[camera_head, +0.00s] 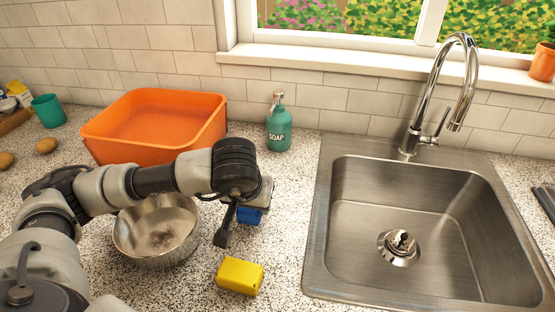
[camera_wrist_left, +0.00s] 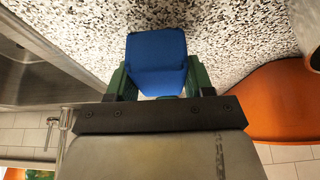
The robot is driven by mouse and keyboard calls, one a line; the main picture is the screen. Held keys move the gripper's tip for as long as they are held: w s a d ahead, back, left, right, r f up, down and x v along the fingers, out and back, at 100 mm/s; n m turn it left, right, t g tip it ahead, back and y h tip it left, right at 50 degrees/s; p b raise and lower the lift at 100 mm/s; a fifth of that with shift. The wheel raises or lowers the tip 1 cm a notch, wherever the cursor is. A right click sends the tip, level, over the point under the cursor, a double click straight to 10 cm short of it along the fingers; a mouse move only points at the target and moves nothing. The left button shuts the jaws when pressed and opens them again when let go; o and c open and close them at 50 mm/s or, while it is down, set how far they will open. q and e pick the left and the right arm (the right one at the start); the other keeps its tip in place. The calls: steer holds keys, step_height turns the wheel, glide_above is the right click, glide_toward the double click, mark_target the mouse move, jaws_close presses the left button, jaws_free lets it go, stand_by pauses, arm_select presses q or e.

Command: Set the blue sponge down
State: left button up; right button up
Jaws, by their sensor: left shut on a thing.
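A blue sponge (camera_wrist_left: 156,62) is held between the fingers of my left gripper (camera_wrist_left: 158,85) in the left wrist view. In the head view the blue sponge (camera_head: 250,215) shows partly behind my left gripper (camera_head: 240,222). The gripper is shut on it over the speckled counter (camera_head: 287,190), between the metal bowl and the sink. I cannot tell whether the sponge touches the counter. My right gripper is not in view.
A yellow sponge (camera_head: 240,276) lies in front of the gripper. A metal bowl (camera_head: 157,232) stands to the left, an orange tub (camera_head: 155,122) behind it. A green soap bottle (camera_head: 279,127) stands at the back. The sink (camera_head: 420,225) is to the right.

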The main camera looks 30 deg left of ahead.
arm_select(q)
steer(key=p, duration=0.4)
glide_toward(273, 162)
steer(key=f, duration=0.2)
steer(key=s+f, duration=0.1)
steer(key=f, duration=0.1)
steer(key=shift+s+d+f, duration=0.1)
steer(key=shift+s+d, duration=0.05)
steer(key=shift+w, duration=0.5)
steer(key=shift+w+a, duration=0.25)
steer(key=shift+w, duration=0.35)
steer(key=shift+w+a, duration=0.2)
steer(key=shift+w, duration=0.4)
steer(key=shift+p+x, duration=0.5)
steer(key=shift+x, duration=0.4)
steer(key=shift+s+f, duration=0.1)
steer(key=o, duration=0.5)
steer(key=shift+f, duration=0.15)
steer(key=o, duration=0.5)
steer(key=shift+c, duration=0.2)
